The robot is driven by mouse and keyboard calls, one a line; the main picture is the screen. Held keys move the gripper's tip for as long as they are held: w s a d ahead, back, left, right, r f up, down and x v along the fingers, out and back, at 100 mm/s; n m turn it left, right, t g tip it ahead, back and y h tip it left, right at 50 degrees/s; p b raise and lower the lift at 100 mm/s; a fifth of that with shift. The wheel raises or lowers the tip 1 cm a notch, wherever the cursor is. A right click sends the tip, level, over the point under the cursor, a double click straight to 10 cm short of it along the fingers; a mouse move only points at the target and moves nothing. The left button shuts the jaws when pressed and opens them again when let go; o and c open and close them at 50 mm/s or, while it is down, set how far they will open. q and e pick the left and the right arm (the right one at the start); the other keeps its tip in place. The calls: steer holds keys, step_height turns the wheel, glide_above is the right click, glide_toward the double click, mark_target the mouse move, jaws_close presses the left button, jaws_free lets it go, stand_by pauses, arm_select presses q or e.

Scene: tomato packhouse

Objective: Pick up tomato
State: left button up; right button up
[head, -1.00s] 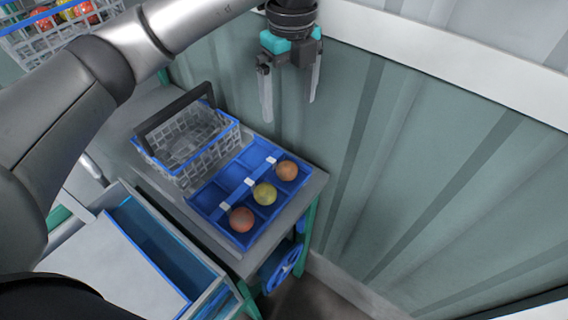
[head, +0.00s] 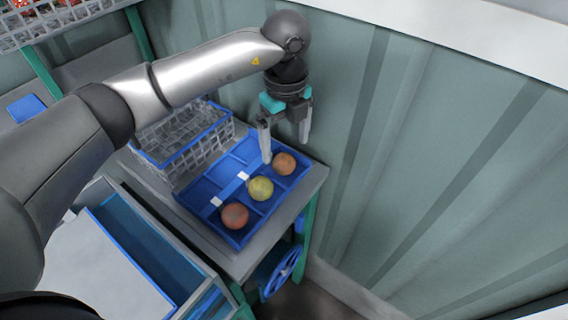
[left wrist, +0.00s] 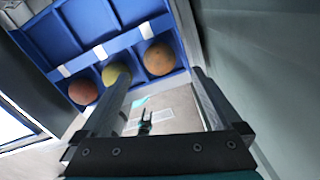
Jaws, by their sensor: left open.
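Three tomatoes sit in separate compartments of a blue divided tray (head: 213,187). The red tomato (head: 235,216) is nearest, the yellow tomato (head: 261,188) is in the middle and the orange tomato (head: 284,163) is farthest, by the wall. My left gripper (head: 284,150) is open and empty, pointing down above the orange tomato's end of the tray. In the left wrist view, the fingers (left wrist: 166,85) spread below the orange tomato (left wrist: 159,59); one finger partly covers the yellow tomato (left wrist: 117,75). The red tomato (left wrist: 83,91) is clear of it. My right gripper is not seen.
A wire basket (head: 190,140) with a blue rim stands beside the tray on the grey table (head: 240,262). A ribbed green wall (head: 420,150) rises close to the right. Another basket (head: 60,22) with tomatoes is at top left.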

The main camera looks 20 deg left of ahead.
mark_target(284, 157)
arm_select(q)
steer(key=shift+w+a+f+b, duration=0.15)
steer(key=shift+f+b, duration=0.3)
steer(key=shift+f, duration=2.25)
steer(key=shift+c, duration=0.3)
steer(key=c, duration=0.9)
steer(key=shift+r, duration=0.2)
steer(key=shift+c, duration=0.2)
